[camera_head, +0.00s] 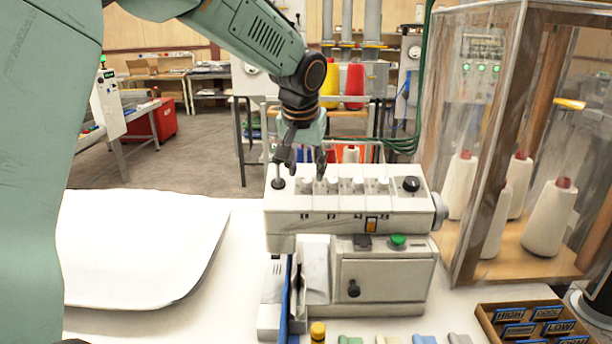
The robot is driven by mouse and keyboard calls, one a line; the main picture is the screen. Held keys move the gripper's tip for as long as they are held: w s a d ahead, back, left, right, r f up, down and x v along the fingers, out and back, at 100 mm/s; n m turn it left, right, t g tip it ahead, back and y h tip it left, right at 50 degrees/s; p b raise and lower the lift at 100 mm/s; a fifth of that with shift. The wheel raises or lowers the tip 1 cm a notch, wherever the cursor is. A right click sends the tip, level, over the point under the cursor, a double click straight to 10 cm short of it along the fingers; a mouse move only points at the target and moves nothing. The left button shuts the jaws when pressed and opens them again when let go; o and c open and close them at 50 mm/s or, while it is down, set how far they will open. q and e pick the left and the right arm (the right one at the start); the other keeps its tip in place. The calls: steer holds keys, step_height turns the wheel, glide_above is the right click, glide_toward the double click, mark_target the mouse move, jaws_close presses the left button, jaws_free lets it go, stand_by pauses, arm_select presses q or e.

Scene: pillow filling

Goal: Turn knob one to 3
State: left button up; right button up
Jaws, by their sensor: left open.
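A white sewing machine (350,215) stands on the white table, with a row of small pale knobs along its top. The leftmost pale knob (306,186) is just below my left gripper (301,170). The gripper points down with its two dark fingers apart, one on each side above that knob. I cannot tell whether a finger touches it. Small marks on the front edge below the knobs are too small to read surely, and I cannot read the knob's setting. A larger black knob (411,184) is at the right end. My right gripper is not in view.
A clear-walled cabinet (479,150) with white thread cones stands close on the right. A wooden tray (530,330) of labelled tags is at front right. A white pillow-like piece (140,245) lies at left. Several coloured items lie along the front edge.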

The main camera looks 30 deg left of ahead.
mark_target(307, 183)
arm_select(q)
steer(key=shift+x, duration=1)
steer(key=shift+f, duration=0.25)
steer(key=shift+c, duration=0.3)
steer(key=shift+w+f, duration=0.1)
steer(key=c, duration=0.3)
jaws_close()
